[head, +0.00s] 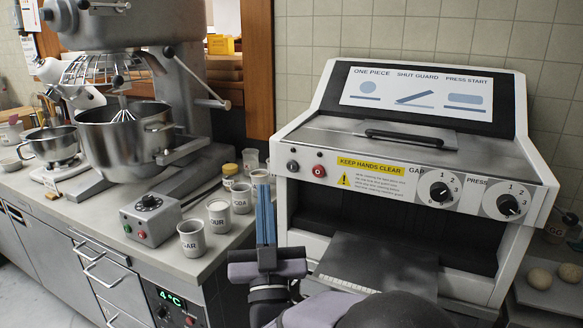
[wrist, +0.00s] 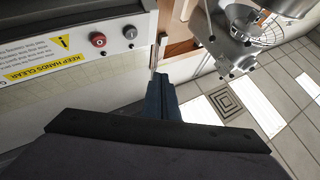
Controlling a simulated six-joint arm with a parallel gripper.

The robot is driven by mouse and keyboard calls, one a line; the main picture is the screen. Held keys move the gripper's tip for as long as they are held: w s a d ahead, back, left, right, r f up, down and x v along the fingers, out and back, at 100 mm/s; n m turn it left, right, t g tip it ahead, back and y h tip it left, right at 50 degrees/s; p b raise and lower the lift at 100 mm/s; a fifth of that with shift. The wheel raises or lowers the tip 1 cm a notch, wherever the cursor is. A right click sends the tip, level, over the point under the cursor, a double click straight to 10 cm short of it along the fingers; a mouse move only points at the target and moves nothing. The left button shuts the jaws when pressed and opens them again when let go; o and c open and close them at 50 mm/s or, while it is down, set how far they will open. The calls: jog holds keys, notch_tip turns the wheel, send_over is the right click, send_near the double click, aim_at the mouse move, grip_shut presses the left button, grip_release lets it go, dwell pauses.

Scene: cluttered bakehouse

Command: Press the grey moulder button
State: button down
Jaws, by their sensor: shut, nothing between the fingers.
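The moulder (head: 300,128) is a white machine with a dark panel at the right. Its grey button (head: 292,166) sits at the left end of the front strip, beside a red button (head: 319,171). In the wrist view the grey button (wrist: 131,33) and red button (wrist: 98,40) are at the upper left, unobstructed. My gripper (head: 265,200), with blue fingers, is shut and empty. In the head view it points up, below and left of the grey button, apart from it. The fingers also show in the wrist view (wrist: 157,90).
GAP (head: 438,190) and PRESS (head: 507,204) dials are on the moulder's right. At left are a mixer (head: 125,135), a control box (head: 150,218) with its own buttons, and labelled cups (head: 192,238) close to my gripper. Dough balls (head: 540,278) lie at far right.

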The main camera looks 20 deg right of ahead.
aim_at(292, 167)
jog(key=shift+s+r, duration=0.15)
jog(key=shift+r, duration=0.05)
jog(key=shift+d, duration=0.1)
jog(key=w+d, duration=0.6)
jog(key=shift+w, duration=0.15)
dwell(0.6)
jog(key=shift+w+d, duration=0.15)
jog(key=shift+d, duration=0.05)
dwell(2.0)
jog(key=shift+w+d+b, duration=0.15)
jog(key=shift+b, duration=0.15)
